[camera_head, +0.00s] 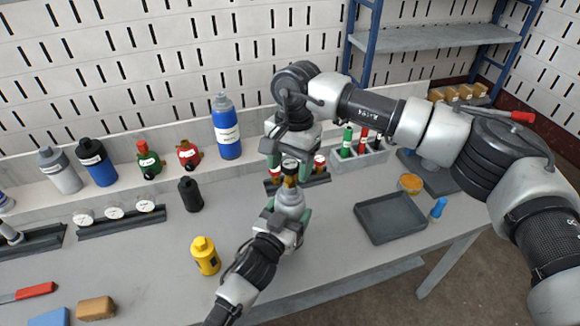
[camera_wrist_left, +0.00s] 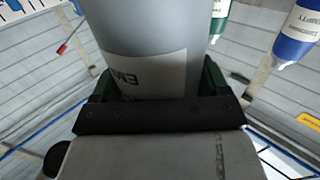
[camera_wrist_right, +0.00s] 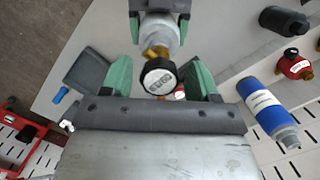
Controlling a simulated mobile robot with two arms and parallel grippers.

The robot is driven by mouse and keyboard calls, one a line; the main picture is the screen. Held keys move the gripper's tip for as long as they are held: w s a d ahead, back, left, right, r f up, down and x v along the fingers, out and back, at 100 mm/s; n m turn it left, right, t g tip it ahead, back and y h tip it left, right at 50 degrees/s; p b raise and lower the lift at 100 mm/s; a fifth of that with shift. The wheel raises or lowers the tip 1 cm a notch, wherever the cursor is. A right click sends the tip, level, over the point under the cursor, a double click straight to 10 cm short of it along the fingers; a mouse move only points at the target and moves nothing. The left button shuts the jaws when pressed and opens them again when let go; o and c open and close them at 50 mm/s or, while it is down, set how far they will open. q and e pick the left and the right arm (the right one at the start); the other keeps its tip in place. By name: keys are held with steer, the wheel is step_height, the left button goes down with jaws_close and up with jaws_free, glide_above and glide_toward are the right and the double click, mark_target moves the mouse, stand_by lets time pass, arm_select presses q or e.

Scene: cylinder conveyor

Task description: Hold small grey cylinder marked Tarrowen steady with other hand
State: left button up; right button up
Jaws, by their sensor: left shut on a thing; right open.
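The small grey cylinder (camera_head: 290,203) is upright between the fingers of my left gripper (camera_head: 286,214), which is shut on it. In the left wrist view the grey cylinder (camera_wrist_left: 140,40) fills the top middle; its label is only partly visible and I cannot read the name. A brass fitting with a round dark-rimmed gauge (camera_wrist_right: 158,76) sits on the cylinder's top. My right gripper (camera_head: 289,160) is directly above, pointing down. In the right wrist view its green fingers stand open on either side of the gauge, with gaps.
A yellow cylinder (camera_head: 205,256) and a black one (camera_head: 190,194) stand to the left on the table. A blue bottle (camera_head: 227,128) stands behind. A dark empty tray (camera_head: 390,218) lies to the right. A gauge rack (camera_head: 122,221) is at left.

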steer(key=m, duration=0.4)
steer(key=shift+y, duration=0.3)
steer(key=shift+m+t, duration=0.3)
steer(key=shift+m, duration=0.4)
steer(key=m, duration=0.2)
steer(key=shift+m, duration=0.4)
steer(key=m+t, duration=0.1)
steer(key=m, duration=0.2)
steer(key=shift+m, duration=1.2)
steer(key=m, duration=0.3)
steer(key=shift+m+t, duration=0.4)
